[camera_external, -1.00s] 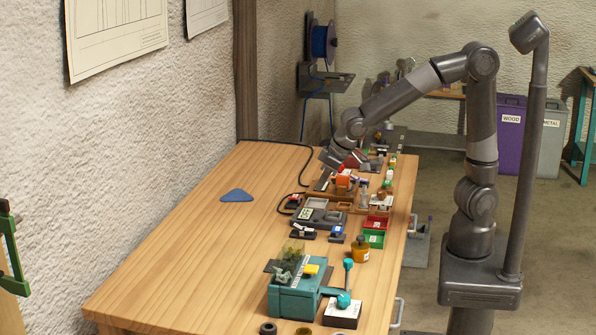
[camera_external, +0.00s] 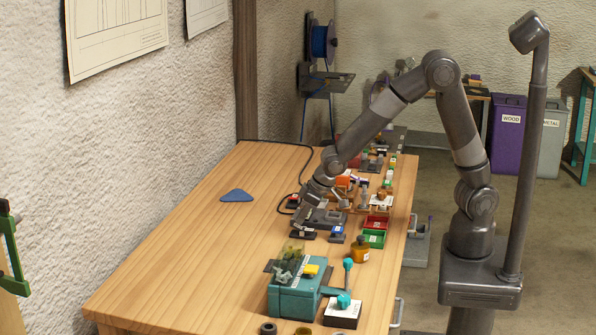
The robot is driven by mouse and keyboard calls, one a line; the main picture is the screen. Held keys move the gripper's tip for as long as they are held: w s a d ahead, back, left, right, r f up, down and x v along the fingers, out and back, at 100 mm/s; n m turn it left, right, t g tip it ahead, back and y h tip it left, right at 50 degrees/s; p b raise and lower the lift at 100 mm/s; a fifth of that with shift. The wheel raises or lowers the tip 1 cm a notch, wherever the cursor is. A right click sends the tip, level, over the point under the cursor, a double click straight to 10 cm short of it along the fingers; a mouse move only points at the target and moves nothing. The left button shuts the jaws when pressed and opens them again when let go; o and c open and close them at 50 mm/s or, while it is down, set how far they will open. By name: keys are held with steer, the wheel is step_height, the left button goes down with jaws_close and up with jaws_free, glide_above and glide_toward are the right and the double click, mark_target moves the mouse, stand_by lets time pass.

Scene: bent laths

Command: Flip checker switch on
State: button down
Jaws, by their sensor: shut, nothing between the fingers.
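A grey device with a small display, which may be the checker, sits on the wooden bench (camera_external: 200,240) near its middle. Its right part (camera_external: 332,216) shows, while my gripper hides the left part and display. A small black block (camera_external: 302,236) lies just in front of it. I cannot make out which part is the checker switch, or its position. My gripper (camera_external: 299,229) is shut and empty, pointing down over the device's left front, close to the black block. I cannot tell whether it touches either.
A small blue-topped block (camera_external: 337,235), red tray (camera_external: 376,223), green tray (camera_external: 374,239) and amber bottle (camera_external: 360,249) stand to the right. A teal box (camera_external: 296,298) is in front. A blue triangular piece (camera_external: 236,196) lies left, with bare bench around it.

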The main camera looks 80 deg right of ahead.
mark_target(305, 229)
steer(key=shift+w+f, duration=0.2)
steer(key=shift+f, duration=0.25)
steer(key=shift+w+f+g, duration=0.25)
steer(key=shift+w+g, duration=0.05)
steer(key=shift+g, duration=0.2)
steer(key=shift+s, duration=0.2)
steer(key=shift+s+r, duration=0.1)
steer(key=shift+s, duration=0.55)
steer(key=shift+r, duration=0.15)
step_height(305, 229, up, 14)
stand_by(0.4)
